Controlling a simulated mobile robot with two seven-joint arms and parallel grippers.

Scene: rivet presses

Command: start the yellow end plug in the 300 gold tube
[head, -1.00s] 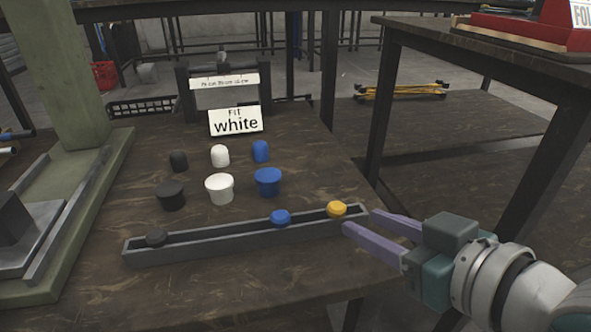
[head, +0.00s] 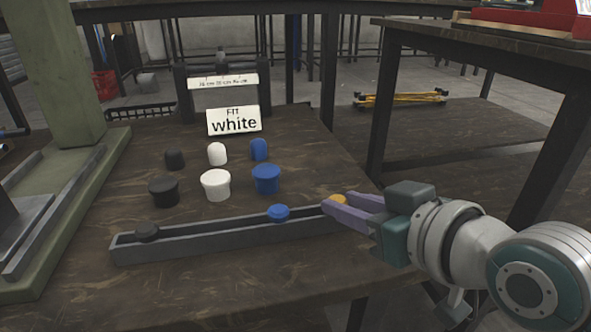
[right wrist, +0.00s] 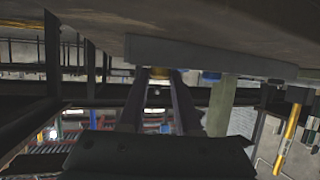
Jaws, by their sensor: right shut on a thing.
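The yellow end plug (head: 338,200) is at the right end of the grey trough (head: 205,243), partly hidden by my fingers. My right gripper (head: 336,204) is shut on it, with one purple finger on each side. The plug also shows as a small yellow patch between the fingers in the right wrist view (right wrist: 156,88). I cannot tell whether the plug is clear of the trough. No gold tube can be made out in these views. My left gripper is not in view.
A card (head: 234,121) reads "FIT white". A green press column (head: 60,80) stands at left.

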